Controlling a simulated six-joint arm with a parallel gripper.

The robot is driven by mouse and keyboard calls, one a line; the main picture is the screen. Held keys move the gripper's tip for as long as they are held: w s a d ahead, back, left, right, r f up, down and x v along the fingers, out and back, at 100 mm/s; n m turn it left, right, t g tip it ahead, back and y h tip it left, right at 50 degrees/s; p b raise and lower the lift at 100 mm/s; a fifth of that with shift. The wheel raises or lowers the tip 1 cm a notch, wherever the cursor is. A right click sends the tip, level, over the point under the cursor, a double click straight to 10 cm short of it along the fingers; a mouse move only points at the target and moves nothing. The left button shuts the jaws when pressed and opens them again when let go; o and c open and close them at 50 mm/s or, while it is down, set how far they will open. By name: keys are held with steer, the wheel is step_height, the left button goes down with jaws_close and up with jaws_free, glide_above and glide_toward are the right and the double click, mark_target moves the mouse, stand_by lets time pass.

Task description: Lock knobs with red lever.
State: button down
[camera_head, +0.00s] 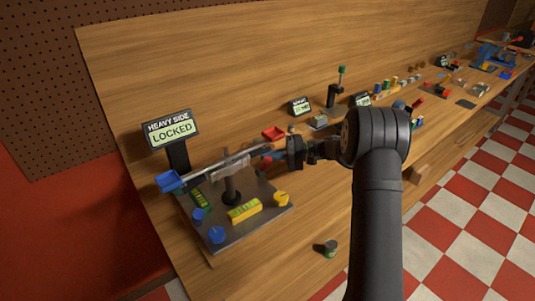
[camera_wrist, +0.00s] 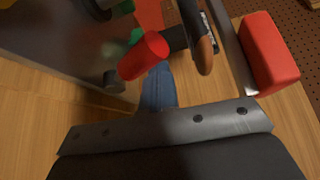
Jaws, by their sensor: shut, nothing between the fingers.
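The rig stands on a grey plate (camera_head: 270,211) on the bench. The red lever (camera_wrist: 143,55) shows in the wrist view as a red cylinder grip, just beyond my gripper (camera_wrist: 158,85). My gripper is shut and empty; whether it touches the lever I cannot tell. In the head view my gripper (camera_head: 283,151) is at the right end of the rig and partly hides the lever. Blue knobs (camera_head: 216,235) and a yellow knob (camera_head: 281,198) stand on the plate. The sign (camera_head: 171,131) reads "HEAVY SIDE LOCKED".
A balance beam (camera_head: 212,168) carries a blue pan (camera_head: 169,181) at left and a red pan (camera_head: 274,133) at right. The red pan is close beside my gripper in the wrist view (camera_wrist: 270,52). A yellow block (camera_head: 244,211) lies on the plate. Other stations line the bench to the right.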

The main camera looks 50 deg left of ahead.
steer(key=shift+d+f, duration=0.2)
steer(key=shift+d, duration=0.15)
stand_by(0.4)
steer(key=shift+a, duration=0.1)
steer(key=w, duration=0.9)
steer(key=shift+w+d+f, duration=0.15)
steer(key=shift+w+d, duration=0.05)
steer(key=shift+d, duration=0.2)
steer(key=s, duration=0.9)
steer(key=shift+s+a+r, duration=0.2)
steer(key=shift+a+r, duration=0.05)
steer(key=shift+a, duration=0.15)
